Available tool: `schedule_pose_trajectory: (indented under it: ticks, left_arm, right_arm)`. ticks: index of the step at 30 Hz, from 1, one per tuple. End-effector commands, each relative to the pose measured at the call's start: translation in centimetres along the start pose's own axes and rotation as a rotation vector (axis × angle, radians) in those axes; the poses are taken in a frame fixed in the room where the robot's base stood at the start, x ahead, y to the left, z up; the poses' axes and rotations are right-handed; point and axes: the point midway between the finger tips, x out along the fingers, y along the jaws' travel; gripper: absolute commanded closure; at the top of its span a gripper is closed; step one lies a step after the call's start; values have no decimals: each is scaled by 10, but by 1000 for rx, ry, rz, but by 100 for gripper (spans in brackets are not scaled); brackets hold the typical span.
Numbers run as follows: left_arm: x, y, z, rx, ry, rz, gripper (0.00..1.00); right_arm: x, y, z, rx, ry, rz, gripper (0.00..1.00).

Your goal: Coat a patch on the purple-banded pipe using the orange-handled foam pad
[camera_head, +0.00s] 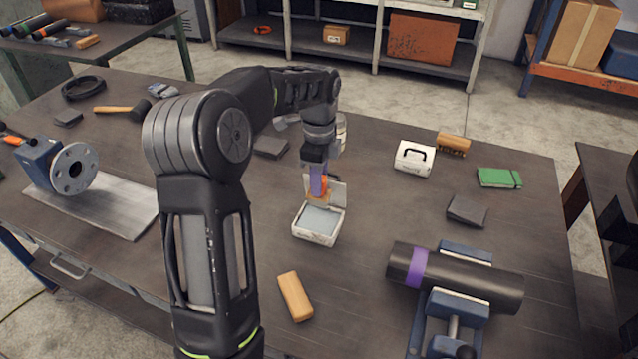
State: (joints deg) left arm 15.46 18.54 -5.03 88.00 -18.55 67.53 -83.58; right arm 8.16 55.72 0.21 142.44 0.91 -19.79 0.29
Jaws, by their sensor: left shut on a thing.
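The dark pipe (476,281) with a purple band (417,267) near its left end lies across a blue vise (457,307) at the front right. My left gripper (318,182) points down near the table's middle and is shut on the orange-handled foam pad (318,199). The handle is mostly hidden by the fingers. The pad is at the back edge of an open white box (317,238) with a grey inside. I cannot tell whether it touches the box. My right gripper is out of view.
A wooden block (295,296) lies in front of the box. A flanged part (72,170) stands at left. Table between box and pipe is clear.

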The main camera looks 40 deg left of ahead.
Motion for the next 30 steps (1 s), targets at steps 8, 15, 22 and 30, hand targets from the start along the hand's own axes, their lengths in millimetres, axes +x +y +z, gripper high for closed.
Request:
schedule_pose_trajectory:
  ticks: [8, 15, 22, 30]
  left_arm:
    - [0, 0, 0, 45, 0, -1, 100]
    - [0, 0, 0, 48, 0, -1, 100]
    - [4, 0, 0, 48, 0, 0, 100]
    - [27, 0, 0, 47, 0, -1, 100]
  right_arm:
    - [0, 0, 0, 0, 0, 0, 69]
    - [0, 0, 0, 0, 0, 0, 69]
    - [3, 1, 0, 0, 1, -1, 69]
    - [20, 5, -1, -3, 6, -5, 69]
